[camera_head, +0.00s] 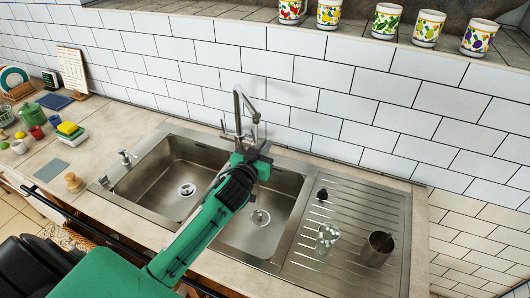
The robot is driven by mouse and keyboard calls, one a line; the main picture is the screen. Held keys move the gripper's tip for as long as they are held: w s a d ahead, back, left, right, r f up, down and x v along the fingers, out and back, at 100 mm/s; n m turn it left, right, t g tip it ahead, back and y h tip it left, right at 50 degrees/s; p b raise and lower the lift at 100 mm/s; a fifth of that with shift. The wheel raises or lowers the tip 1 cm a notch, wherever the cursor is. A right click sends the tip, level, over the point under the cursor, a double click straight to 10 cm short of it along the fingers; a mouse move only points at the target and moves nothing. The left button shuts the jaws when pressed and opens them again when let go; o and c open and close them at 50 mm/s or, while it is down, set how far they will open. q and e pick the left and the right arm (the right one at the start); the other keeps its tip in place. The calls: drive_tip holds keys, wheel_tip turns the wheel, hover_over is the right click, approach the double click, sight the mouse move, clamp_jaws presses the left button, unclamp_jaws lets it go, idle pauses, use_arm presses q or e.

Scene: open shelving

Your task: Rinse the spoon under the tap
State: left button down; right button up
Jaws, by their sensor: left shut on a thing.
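The grey tap (240,112) rises behind the double steel sink (143,160), near the divider between its two basins. My left gripper (257,158) is at the foot of the tap, above the back of the right basin. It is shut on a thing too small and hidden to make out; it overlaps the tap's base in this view. I cannot tell whether it touches the tap. No spoon shows clearly, and no running water can be made out. My right gripper is not in view.
A clear glass (327,237), a metal cup (377,249) and a small dark object (322,194) stand on the ribbed drainboard (350,205). Patterned mugs (388,21) line the ledge above. The left basin looks empty.

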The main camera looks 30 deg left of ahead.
use_arm(q)
drive_tip(key=w+a+f+b, duration=0.1)
drive_tip(key=w+a+b, duration=0.1)
drive_tip(key=w+a, duration=0.3)
drive_tip(key=shift+w+a+f, duration=0.3)
drive_tip(key=shift+w+f, duration=0.1)
drive_tip(key=shift+w, duration=1.15)
drive_tip(key=shift+d, duration=0.15)
drive_tip(key=shift+w+d, duration=0.35)
drive_tip(key=shift+d, duration=0.05)
drive_tip(key=shift+a, duration=0.1)
